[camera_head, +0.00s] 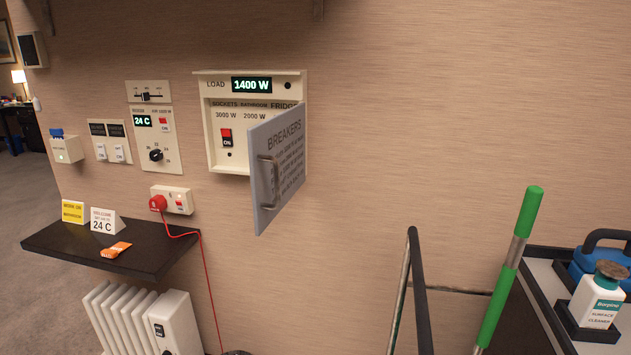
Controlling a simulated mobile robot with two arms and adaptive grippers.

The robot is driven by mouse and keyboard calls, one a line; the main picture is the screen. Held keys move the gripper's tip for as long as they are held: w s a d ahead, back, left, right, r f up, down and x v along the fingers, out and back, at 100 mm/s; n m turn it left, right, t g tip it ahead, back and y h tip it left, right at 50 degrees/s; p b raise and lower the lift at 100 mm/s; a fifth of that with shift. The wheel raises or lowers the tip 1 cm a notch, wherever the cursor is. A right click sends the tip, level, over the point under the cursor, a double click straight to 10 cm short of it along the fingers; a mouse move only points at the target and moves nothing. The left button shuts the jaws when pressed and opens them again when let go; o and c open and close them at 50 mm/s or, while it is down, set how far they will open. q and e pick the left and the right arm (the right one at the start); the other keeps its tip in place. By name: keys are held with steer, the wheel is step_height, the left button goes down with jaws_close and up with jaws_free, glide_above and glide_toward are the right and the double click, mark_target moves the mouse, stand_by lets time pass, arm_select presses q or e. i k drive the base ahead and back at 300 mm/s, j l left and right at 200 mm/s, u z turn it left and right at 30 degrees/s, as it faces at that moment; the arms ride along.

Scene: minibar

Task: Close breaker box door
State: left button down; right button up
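The breaker box (203,84) is a cream panel on the wall, left of centre, with a lit "1400 W" load display. Its grey door (262,205), lettered "BREAKERS" and fitted with a metal handle (268,180), stands open. The door is hinged at the box's right side and swings out towards me, hiding the right part of the switch area. A red switch (226,137) marked ON shows inside on the left. Neither of my grippers is in the picture.
A dark shelf (150,258) with small cards sits below left, above a white radiator (178,325). At right stand a green-handled pole (528,212) and a cart (545,285) with a cleaner bottle (600,296).

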mark_target(276, 145)
steer(key=l+z, duration=0.3)
steer(key=l, duration=0.6)
steer(key=l+z, duration=0.35)
steer(key=l, duration=0.5)
